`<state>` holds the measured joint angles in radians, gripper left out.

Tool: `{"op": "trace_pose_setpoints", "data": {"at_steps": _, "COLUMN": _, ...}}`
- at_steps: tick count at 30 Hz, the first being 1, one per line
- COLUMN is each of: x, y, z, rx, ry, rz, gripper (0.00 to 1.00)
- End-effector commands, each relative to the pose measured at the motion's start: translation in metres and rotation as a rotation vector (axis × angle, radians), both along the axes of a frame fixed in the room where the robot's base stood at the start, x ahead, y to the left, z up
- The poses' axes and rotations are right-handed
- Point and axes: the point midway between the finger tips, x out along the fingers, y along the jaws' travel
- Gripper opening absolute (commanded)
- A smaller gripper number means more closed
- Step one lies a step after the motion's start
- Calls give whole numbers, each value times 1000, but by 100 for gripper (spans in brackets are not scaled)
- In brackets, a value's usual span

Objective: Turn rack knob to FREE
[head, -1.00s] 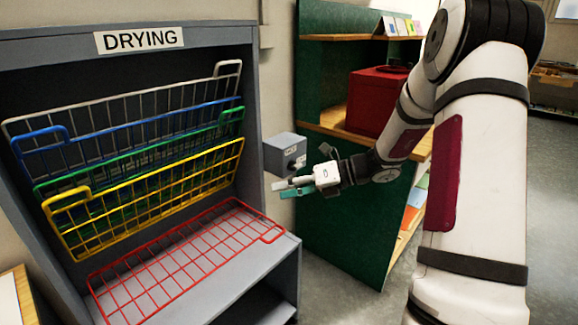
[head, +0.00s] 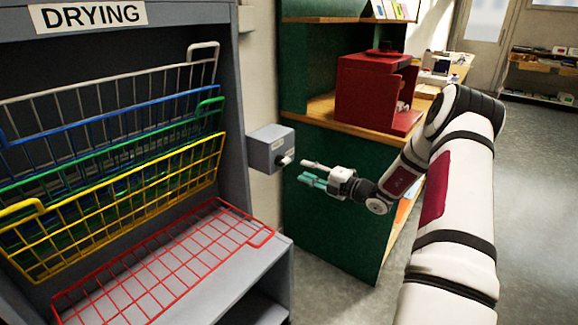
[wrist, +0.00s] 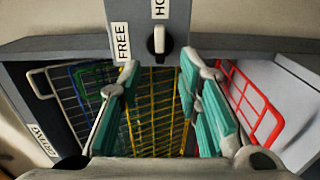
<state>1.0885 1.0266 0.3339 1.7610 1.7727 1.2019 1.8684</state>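A grey box (head: 268,150) sits on the wall to the right of the drying rack. Its knob (head: 286,159) is on the face toward my gripper. In the wrist view the knob (wrist: 159,43) is a black dial with a white handle pointing up toward a partly cut-off label starting "HO" (wrist: 160,8). A "FREE" label (wrist: 121,42) is to its left. My gripper (head: 305,172) is open and empty, just right of the box. In the wrist view its fingertips (wrist: 160,67) are spread below the knob, apart from it.
The grey drying rack (head: 232,130) holds several tilted wire shelves; the red shelf (head: 165,268) lies low and nearly flat. A green shelf unit (head: 330,215) with a red box (head: 365,95) stands behind my gripper. Clear floor (head: 530,190) is at right.

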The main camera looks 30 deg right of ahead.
Motion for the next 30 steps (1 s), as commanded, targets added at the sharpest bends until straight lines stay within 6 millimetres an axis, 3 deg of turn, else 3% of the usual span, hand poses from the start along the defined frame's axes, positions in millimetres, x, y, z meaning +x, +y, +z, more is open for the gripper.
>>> {"op": "trace_pose_setpoints", "data": {"at_steps": 6, "x": 40, "y": 16, "z": -1, "rx": -1, "ry": 1, "rz": 3, "gripper": 32}}
{"op": "trace_pose_setpoints", "data": {"at_steps": 12, "x": 64, "y": 23, "z": -1, "rx": -2, "ry": 0, "rz": 1, "gripper": 32}}
{"op": "trace_pose_setpoints", "data": {"at_steps": 25, "x": 72, "y": 26, "z": 0, "rx": -1, "ry": 1, "rz": 1, "gripper": 32}}
{"op": "trace_pose_setpoints", "data": {"at_steps": 30, "x": 72, "y": 26, "z": 0, "rx": -1, "ry": 1, "rz": 1, "gripper": 0}}
